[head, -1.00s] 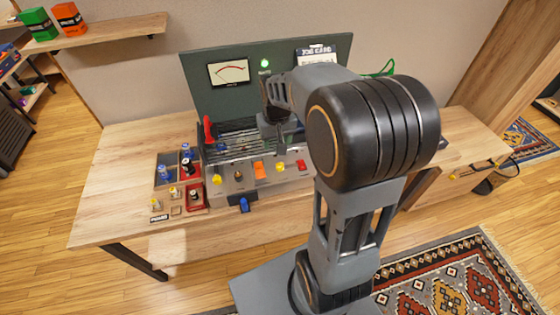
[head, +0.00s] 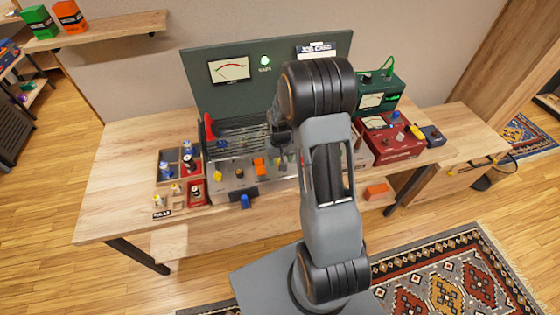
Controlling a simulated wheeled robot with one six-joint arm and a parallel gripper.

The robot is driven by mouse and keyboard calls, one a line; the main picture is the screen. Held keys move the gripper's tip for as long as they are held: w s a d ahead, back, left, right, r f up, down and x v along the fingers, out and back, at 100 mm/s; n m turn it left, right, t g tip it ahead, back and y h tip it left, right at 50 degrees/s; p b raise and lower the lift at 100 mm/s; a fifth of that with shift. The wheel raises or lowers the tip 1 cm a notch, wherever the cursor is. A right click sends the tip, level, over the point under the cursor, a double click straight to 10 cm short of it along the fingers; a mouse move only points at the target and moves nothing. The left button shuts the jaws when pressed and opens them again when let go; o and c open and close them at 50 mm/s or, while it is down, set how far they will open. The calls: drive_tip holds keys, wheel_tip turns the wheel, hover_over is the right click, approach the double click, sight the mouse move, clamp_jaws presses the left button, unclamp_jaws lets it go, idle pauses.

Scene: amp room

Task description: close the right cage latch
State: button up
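The cage (head: 237,133) is a set of dark bars across the amp chassis on the workbench, in front of the green back panel. A red upright part (head: 208,126) stands at the cage's left end. The right end of the cage, where the right latch would sit, is hidden behind my gripper and arm. My gripper (head: 281,158) points down at the right part of the chassis, near the cage's right end. Its fingers are small and dark here, so I cannot tell if they are open, or whether they touch anything.
Yellow, orange and blue parts line the chassis front (head: 236,172). A sorting tray (head: 167,155) with small tubes stands at left. A red box (head: 391,142) and a green meter box (head: 381,92) stand at right. The bench's left end (head: 112,185) is clear.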

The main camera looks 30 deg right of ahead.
drive_tip(key=shift+f, duration=1)
drive_tip(key=c, duration=0.9)
